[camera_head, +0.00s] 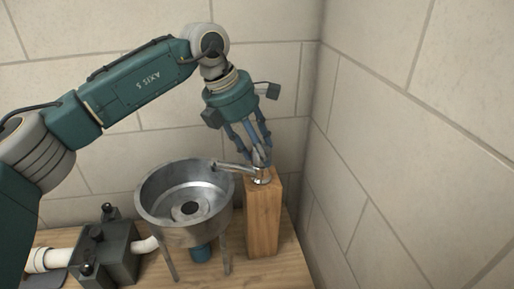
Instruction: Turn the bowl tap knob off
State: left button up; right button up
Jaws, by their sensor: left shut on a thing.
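The bowl tap (236,168) is a metal spout on top of an upright wooden post (263,217). Its spout reaches left over the rim of a round metal bowl (160,213). My left gripper (260,157) points down from above at the top of the tap, with its fingers closed around the knob there. The knob itself is mostly hidden by the fingers. No water shows in the bowl, which has a dark drain in its middle. My right gripper does not show.
The bowl stands on thin metal legs on a wooden bench (218,269). A dark block fitting (110,257) with white pipe (48,260) is at the lower left. Tiled walls (400,130) close off the back and right. Open space lies above the bowl.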

pick_arm(q)
jog(key=shift+d+r, duration=0.25)
jog(key=o, duration=1.1)
jog(key=shift+c, duration=0.2)
jog(key=shift+s+d+f, duration=0.1)
jog(key=shift+s+d, duration=0.05)
jog(key=shift+d, duration=0.05)
jog(key=shift+a+f, duration=0.1)
jog(key=shift+a, duration=0.1)
jog(key=v, duration=1.2)
jog(key=shift+a, duration=0.1)
